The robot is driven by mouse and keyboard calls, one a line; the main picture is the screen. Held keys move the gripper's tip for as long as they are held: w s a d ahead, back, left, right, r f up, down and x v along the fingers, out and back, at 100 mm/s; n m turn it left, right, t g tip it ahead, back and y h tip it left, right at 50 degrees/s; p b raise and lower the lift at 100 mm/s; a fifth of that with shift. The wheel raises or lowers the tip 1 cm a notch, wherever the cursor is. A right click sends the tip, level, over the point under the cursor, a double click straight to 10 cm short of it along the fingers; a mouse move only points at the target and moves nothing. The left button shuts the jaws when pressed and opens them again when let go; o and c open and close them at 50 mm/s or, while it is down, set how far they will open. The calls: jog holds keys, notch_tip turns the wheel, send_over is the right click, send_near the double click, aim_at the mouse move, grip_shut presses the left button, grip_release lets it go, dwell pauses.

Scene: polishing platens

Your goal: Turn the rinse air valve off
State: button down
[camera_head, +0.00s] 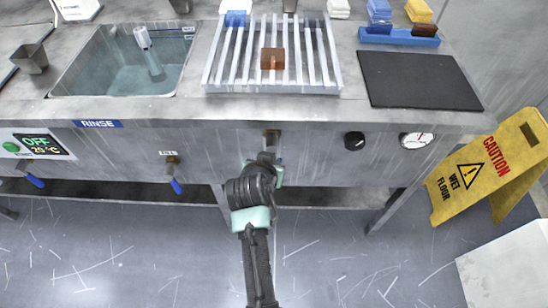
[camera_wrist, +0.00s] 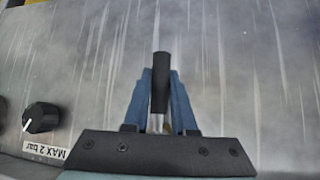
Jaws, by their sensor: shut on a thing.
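A brass valve fitting (camera_head: 272,134) sticks out of the grey bench front, below the slatted rack. Its black lever handle (camera_wrist: 160,85) stands between the blue fingers of my gripper (camera_wrist: 159,98) in the wrist view, with bare metal under the black sleeve. My gripper (camera_head: 270,158) is shut on this handle and hides most of the valve in the head view. Any label on this valve is hidden. Another brass valve with a blue lever (camera_head: 176,186) hangs to the left, its small tag too blurred to read.
A third blue lever (camera_head: 34,181) is below the OFF display (camera_head: 38,146). The black knob (camera_head: 354,141), labelled MAX 2 bar in the wrist view, and a gauge (camera_head: 417,140) are to the right. A yellow wet floor sign (camera_head: 490,165) stands at the right. A RINSE label (camera_head: 98,124) is below the basin (camera_head: 62,97).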

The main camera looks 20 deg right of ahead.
jog(key=shift+a, duration=0.1)
dwell(0.3)
jog(key=c, duration=0.7)
grip_release()
jog(key=shift+c, duration=0.2)
jog(key=p+v, duration=0.3)
jog(key=v, duration=1)
